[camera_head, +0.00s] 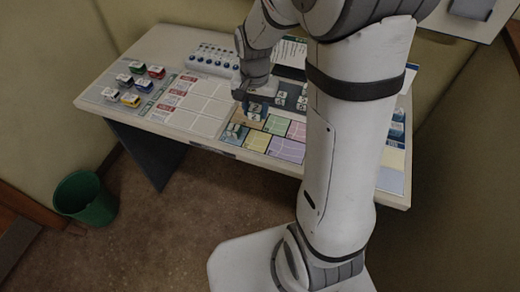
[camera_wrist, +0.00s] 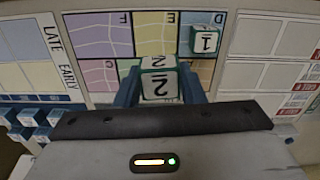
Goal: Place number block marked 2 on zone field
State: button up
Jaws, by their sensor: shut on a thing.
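My gripper (camera_wrist: 158,88) is shut on the block marked 2 (camera_wrist: 159,78), a white block with green edges, its figures upside down in the wrist view. Its two blue fingers flank the block. In the head view my gripper (camera_head: 250,97) and the block (camera_head: 255,109) are over the coloured zone map (camera_head: 287,150). The wrist view shows lettered fields on this map, with F, E and D in the far row. The block covers part of the nearer row; whether it touches the map is unclear. A block marked 1 (camera_wrist: 206,41) sits on field D.
Several number blocks (camera_head: 281,98) stand right of my gripper in the head view. A white grid sheet (camera_head: 195,107) lies left of the map. A green bin (camera_head: 85,198) stands on the floor.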

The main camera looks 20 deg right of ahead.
aim_at(257, 142)
jog(key=shift+s+m, duration=0.3)
jog(key=shift+s, duration=0.2)
jog(key=shift+s+f+b, duration=0.1)
jog(key=shift+s+b, duration=0.05)
jog(key=shift+b, duration=0.15)
notch_tip(257, 142, down, 9)
jog(key=shift+f, duration=0.15)
jog(key=shift+f, duration=0.1)
jog(key=shift+f, duration=0.2)
jog(key=o, duration=1)
jog(key=shift+r, duration=0.1)
jog(key=shift+c, duration=0.2)
